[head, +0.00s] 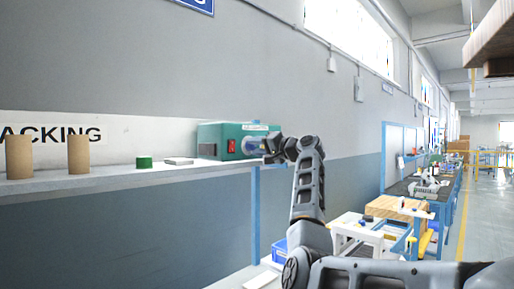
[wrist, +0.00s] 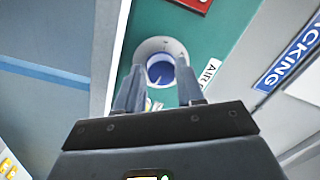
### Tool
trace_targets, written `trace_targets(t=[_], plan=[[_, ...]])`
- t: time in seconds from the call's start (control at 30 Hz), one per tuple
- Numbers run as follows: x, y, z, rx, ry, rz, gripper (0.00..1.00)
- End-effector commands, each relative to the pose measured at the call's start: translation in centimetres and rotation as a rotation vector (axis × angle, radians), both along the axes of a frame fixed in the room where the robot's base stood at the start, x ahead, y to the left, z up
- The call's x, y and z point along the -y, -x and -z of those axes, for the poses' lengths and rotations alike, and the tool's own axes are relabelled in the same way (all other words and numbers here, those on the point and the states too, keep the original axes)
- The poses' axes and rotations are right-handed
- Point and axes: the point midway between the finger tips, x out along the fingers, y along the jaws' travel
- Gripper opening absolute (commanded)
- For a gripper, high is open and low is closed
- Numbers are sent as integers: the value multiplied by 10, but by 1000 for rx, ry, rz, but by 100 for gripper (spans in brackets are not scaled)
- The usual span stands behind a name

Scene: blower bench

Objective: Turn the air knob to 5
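The blower is a green box (head: 212,141) at the right end of the wall shelf in the head view, with a red switch (head: 231,146) on its face. In the wrist view its green panel (wrist: 225,55) carries a round blue air knob (wrist: 160,71) inside a pale ring, beside a label reading "AIR". A light mark shows on the knob, but I cannot read its setting. My gripper (wrist: 160,78) is open, its two fingers on either side of the knob in the picture. I cannot tell whether they touch it. In the head view my gripper (head: 268,147) is at the box's right end.
A blue post (head: 255,210) stands below the box. Workbenches (head: 425,190) with several items stand further right.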

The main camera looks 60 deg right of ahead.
Motion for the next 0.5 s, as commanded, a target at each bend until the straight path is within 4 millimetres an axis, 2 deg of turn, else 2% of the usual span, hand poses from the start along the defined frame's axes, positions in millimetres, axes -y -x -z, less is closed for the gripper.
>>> trace_targets(t=[0.03,0.23,0.5], plan=[[0,0,2,-2,-1,0,42],[0,0,0,1,0,1,60],[0,3,0,2,2,2,60]])
